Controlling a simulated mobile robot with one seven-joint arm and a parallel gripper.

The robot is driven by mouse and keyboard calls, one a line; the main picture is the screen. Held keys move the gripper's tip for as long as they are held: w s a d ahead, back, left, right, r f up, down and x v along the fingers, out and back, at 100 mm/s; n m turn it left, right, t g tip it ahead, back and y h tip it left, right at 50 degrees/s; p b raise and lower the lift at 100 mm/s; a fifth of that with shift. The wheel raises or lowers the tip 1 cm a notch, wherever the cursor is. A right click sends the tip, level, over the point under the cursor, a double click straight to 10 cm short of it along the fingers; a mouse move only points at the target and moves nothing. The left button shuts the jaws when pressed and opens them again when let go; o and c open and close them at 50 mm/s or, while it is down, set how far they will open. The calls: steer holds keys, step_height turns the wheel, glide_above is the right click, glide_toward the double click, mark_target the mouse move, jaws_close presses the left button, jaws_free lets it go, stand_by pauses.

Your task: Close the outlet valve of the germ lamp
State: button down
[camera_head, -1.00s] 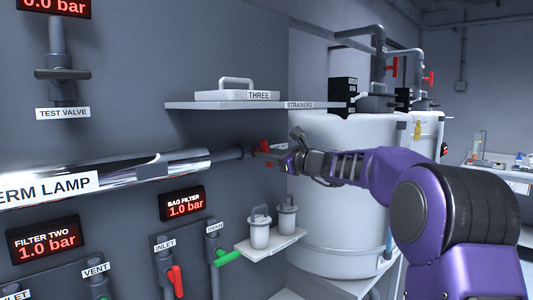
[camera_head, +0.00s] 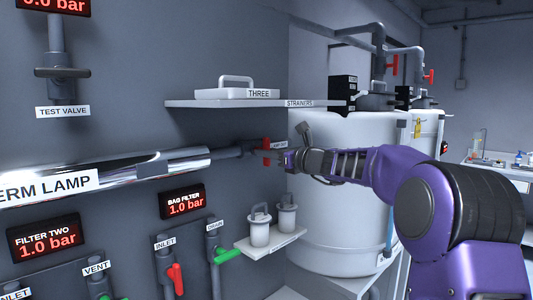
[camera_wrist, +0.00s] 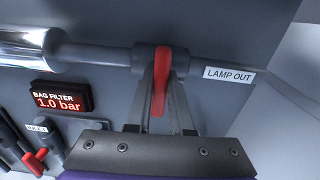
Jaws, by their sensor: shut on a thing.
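The germ lamp (camera_head: 150,166) is a shiny horizontal tube on the wall, labelled "GERM LAMP". Its outlet pipe runs right to a valve with a red handle (camera_wrist: 162,80), beside a "LAMP OUT" label (camera_wrist: 229,74). In the wrist view the handle lies across the pipe, pointing toward my gripper. My gripper (camera_wrist: 161,92) is shut on the red handle, with one finger on each side. In the head view my gripper (camera_head: 283,159) reaches the valve from the right and partly hides the handle (camera_head: 266,143).
A shelf (camera_head: 215,104) with a lidded strainer box is above the valve. A small shelf (camera_head: 272,239) with two canisters is below. A large white tank (camera_head: 340,220) stands behind my arm. Bag filter inlet (camera_head: 174,278) and drain (camera_head: 228,252) handles are lower left.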

steer(key=c, duration=0.8)
jaws_free()
steer(key=shift+s+d, duration=0.1)
steer(key=b+v, duration=0.2)
steer(key=v, duration=1.5)
steer(key=shift+d+r, duration=0.1)
